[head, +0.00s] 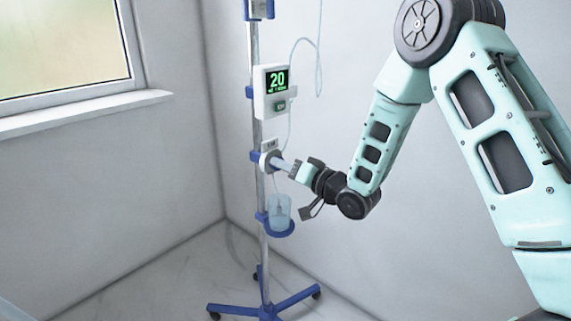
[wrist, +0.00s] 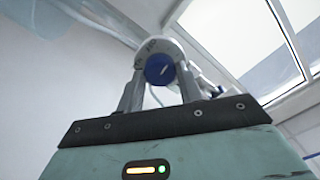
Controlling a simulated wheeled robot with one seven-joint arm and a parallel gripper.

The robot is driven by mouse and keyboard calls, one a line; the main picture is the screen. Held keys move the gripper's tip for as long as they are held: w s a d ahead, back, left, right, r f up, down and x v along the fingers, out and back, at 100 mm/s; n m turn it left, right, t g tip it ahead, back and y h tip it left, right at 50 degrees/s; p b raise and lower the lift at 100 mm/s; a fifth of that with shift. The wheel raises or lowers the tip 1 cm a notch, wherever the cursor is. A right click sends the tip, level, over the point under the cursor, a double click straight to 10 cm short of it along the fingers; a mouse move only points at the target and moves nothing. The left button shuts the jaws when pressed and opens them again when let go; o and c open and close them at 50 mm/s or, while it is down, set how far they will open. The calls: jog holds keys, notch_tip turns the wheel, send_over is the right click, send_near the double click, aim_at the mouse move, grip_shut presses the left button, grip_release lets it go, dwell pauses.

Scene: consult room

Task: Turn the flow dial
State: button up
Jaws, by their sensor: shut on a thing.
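The flow dial (wrist: 160,70) is a round blue knob with a white mark, set in a pale round housing (wrist: 160,46) with printing on its rim. In the head view the housing (head: 267,160) is clamped to the pole below the pump. My gripper (head: 284,165) reaches it from the right. In the wrist view its two grey fingers (wrist: 160,88) stand on either side of the blue knob, shut on it. In the head view the fingers hide most of the knob.
The stand's pole (head: 257,120) carries a pump showing 20 (head: 272,91) above and a clear cup (head: 280,208) in a blue holder below. A thin tube (head: 305,50) loops beside it. The blue legged base (head: 266,309) spreads on the floor. A window (head: 62,48) is at left.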

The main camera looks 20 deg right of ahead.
jog(key=shift+m+p, duration=2.7)
jog(key=shift+m, duration=2.3)
jog(key=o, duration=1)
jog(key=p+v, duration=0.1)
jog(key=v, duration=1.6)
jog(key=shift+s+d+p, duration=0.15)
jog(key=shift+s+p, duration=0.05)
jog(key=shift+p, duration=0.15)
